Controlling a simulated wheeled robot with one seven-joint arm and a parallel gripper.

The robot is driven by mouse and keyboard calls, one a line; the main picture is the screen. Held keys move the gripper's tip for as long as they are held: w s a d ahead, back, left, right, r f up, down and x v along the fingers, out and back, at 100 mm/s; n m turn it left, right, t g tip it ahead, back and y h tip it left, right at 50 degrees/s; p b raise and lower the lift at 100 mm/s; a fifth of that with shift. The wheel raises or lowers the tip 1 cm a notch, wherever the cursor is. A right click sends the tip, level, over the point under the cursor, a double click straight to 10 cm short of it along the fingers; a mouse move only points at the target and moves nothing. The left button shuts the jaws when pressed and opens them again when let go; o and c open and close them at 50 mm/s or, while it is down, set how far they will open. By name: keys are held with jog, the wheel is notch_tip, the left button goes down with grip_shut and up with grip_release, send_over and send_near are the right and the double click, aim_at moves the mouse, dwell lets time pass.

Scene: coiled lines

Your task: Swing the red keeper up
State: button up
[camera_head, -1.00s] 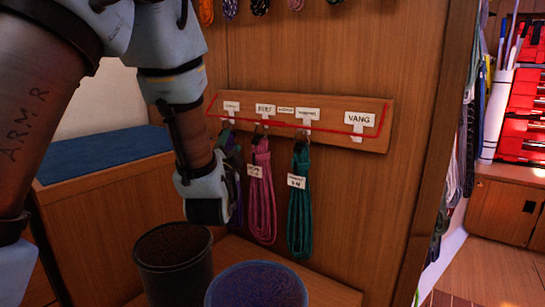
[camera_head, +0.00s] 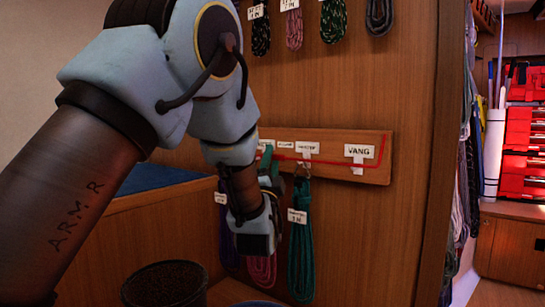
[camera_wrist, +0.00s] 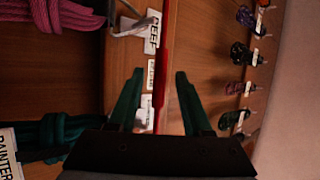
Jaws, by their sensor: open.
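The red keeper (camera_head: 330,161) is a thin red bar running along the front of the wooden hook board (camera_head: 376,172), below the name labels, with its right end bent up. Its left part is hidden behind my arm in the head view. My gripper (camera_head: 270,166) is at the board, left of the teal coil. In the wrist view the keeper (camera_wrist: 163,65) runs between the two green fingers of my gripper (camera_wrist: 160,72). The fingers are open, one on each side of it, with gaps on both sides. I cannot tell how deep the bar sits between them.
A teal coil (camera_head: 301,250), a pink coil (camera_head: 262,268) and a purple coil (camera_head: 228,245) hang under the board. More coils (camera_head: 333,20) hang above. A dark bucket (camera_head: 165,286) stands below. The panel right of the board is bare.

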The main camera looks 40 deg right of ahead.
jog(key=shift+x, duration=0.75)
jog(key=shift+c, duration=0.4)
grip_shut()
jog(key=shift+f, duration=0.1)
dwell(0.4)
